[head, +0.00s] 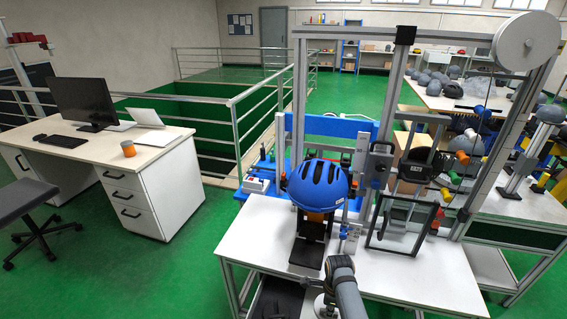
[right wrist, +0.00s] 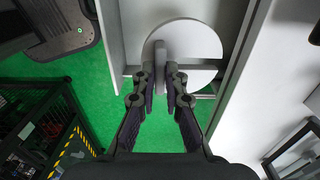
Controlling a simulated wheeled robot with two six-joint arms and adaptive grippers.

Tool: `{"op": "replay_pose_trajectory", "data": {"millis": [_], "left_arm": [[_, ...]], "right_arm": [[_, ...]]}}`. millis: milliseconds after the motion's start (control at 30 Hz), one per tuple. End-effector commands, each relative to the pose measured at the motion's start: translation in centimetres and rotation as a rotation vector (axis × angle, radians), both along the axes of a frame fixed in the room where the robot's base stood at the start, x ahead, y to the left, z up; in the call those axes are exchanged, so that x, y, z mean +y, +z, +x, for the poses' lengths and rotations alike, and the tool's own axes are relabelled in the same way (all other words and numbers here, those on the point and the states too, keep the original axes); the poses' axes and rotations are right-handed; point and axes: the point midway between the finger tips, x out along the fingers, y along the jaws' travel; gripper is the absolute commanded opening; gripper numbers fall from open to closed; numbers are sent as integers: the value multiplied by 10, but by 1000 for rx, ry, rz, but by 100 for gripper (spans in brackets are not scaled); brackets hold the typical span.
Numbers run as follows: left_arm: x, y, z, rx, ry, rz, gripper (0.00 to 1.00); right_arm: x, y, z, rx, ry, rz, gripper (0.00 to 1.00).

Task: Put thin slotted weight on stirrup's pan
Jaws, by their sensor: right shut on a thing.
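My right gripper (right wrist: 161,80) shows in the right wrist view with its two fingertips closed on a thin grey slab (right wrist: 160,55), seen edge-on, which appears to be the thin slotted weight. Whether the slab touches the disc is not clear. In the head view the held piece cannot be made out, and I cannot pick out the stirrup. My left gripper is not in view.
A white table (head: 250,232) carries the drop tower frame (head: 299,90), a blue helmet (head: 318,184) on a dark stand and a framed clear panel (head: 401,225). A desk (head: 110,150) stands at the left. Green floor (head: 150,265) lies open between them.

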Motion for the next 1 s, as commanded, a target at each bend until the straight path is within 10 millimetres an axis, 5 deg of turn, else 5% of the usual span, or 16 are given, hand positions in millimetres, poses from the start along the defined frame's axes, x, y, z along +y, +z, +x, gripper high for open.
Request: {"op": "replay_pose_trajectory", "data": {"millis": [133,200,600,1000], "left_arm": [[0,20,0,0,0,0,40],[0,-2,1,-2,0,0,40],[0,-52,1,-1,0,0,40],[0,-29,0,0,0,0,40]], "right_arm": [[0,23,1,-3,0,0,0],[0,0,1,-1,0,0,0],[0,-56,1,-2,0,0,0],[0,-31,1,-3,0,0,0]]}}
